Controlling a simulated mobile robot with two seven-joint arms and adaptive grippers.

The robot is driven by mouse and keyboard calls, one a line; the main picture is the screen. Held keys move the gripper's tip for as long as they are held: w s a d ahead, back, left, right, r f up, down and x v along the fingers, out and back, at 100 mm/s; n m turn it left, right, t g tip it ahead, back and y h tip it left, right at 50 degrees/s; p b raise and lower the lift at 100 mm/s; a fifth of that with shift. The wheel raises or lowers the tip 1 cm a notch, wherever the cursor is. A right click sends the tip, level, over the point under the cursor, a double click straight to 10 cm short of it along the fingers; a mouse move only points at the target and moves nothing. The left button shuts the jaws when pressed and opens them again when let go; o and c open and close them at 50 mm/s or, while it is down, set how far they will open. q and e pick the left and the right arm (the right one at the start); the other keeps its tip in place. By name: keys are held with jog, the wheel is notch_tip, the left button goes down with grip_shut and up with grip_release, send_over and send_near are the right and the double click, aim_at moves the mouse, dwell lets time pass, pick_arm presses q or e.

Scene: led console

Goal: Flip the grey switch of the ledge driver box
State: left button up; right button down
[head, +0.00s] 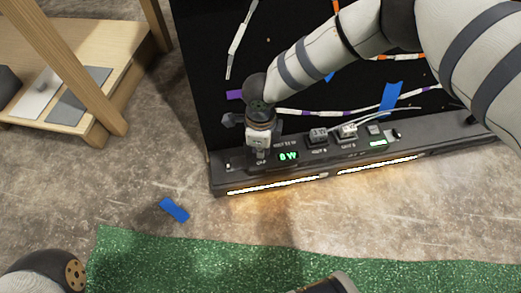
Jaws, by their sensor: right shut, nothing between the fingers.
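The ledge driver box (219,176) is a long dark box along the foot of a black panel. It has a green display (288,156) reading about "0 W" and a second lit green display (378,143). My right gripper (260,155) is shut and empty, pointing down at the box's left part, left of the first display. It covers that part of the top, and contact is unclear. A small grey square piece (374,129) sits above the second display; whether it is the grey switch, or the switch is under my gripper, I cannot tell. My left gripper is not in view.
Two lit strips (275,186) glow along the box's front. White cables and blue tape (391,96) are on the black panel (200,60). A blue piece (174,209) lies on the floor before a green mat (180,262). A wooden shelf (110,50) stands left.

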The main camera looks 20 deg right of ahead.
jog(key=r+p, duration=0.3)
jog(key=shift+s+r, duration=0.1)
jog(key=shift+s, duration=0.1)
jog(key=r+p, duration=0.1)
jog(key=r, duration=0.1)
jog(key=r+p, duration=0.1)
jog(key=shift+s+a+r+p, duration=0.1)
jog(key=shift+s+r+p, duration=0.15)
jog(key=shift+r+p, duration=0.15)
